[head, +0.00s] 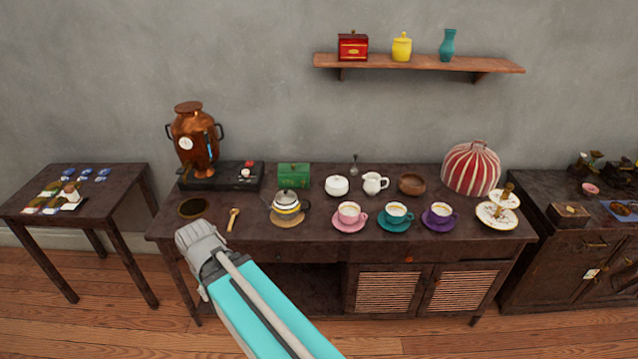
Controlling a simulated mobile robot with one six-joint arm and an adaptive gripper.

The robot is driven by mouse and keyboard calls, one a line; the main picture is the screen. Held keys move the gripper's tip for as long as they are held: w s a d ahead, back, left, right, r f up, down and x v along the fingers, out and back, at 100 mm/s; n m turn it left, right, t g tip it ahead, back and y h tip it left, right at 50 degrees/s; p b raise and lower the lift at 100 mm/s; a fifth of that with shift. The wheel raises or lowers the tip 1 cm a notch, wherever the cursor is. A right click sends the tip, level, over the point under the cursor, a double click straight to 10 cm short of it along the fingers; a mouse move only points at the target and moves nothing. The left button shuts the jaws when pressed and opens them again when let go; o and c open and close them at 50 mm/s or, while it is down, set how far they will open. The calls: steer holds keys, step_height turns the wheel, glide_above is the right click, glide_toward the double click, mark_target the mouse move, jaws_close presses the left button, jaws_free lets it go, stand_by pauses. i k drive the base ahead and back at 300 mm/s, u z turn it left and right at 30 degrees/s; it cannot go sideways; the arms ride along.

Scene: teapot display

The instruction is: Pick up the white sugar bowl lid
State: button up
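The white sugar bowl (337,190) stands on the dark wooden sideboard, between the green box and the white creamer. Its white lid (337,182) with a small knob sits on top of it. My gripper (196,232) is at the sideboard's front left edge, well to the left of and nearer than the bowl. I see it from behind and above, so its fingertips are hidden and I cannot tell whether it is open. It is apart from the lid.
A white creamer (374,183) stands close right of the bowl, a green box (293,176) to its left. A shelf (420,63) hangs above.

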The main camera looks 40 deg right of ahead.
mark_target(336, 181)
steer(key=u, duration=1.3)
steer(key=k, duration=1.05)
steer(key=z, duration=1.65)
